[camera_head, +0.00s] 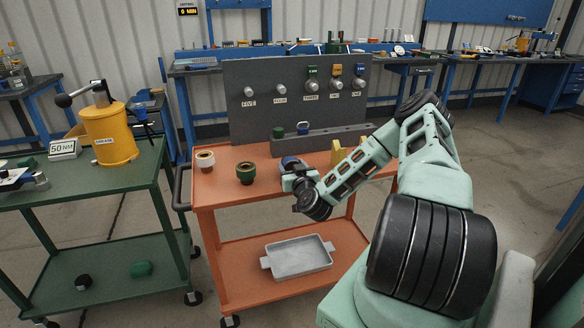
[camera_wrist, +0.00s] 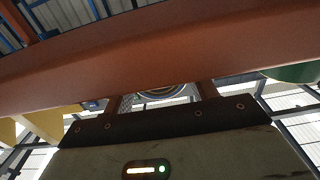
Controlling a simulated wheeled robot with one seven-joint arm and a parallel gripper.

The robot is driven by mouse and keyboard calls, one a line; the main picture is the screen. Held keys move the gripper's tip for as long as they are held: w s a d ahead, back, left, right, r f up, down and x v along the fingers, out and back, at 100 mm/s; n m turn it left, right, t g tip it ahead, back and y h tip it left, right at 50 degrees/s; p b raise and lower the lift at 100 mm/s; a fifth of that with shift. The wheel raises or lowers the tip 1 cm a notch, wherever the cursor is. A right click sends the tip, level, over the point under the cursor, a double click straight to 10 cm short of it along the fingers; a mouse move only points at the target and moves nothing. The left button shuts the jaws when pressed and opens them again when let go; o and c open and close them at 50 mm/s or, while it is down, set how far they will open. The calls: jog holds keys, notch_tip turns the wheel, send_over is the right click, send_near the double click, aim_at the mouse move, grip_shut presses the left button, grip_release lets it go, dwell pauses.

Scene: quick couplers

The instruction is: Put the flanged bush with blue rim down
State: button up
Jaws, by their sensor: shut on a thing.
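The flanged bush with blue rim (camera_head: 290,162) shows in part at the front of the orange cart's top (camera_head: 222,190). My gripper (camera_head: 289,172) is shut on it and hides much of it. In the wrist view a round grey part of the bush (camera_wrist: 163,93) shows between my two fingers. The cart's edge (camera_wrist: 150,60) crosses that view and covers the rest. I cannot tell whether the bush touches the cart top.
A dark bush (camera_head: 246,174) and a white-bodied bush (camera_head: 205,161) stand to the left on the cart. Behind is a grey panel (camera_head: 262,105) with several pegs and a grey ledge (camera_head: 340,138). Yellow parts (camera_head: 338,152) stand to the right. A grey tray (camera_head: 297,257) lies on the lower shelf.

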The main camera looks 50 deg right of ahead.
jog(key=shift+f, duration=0.1)
jog(key=o, duration=1.1)
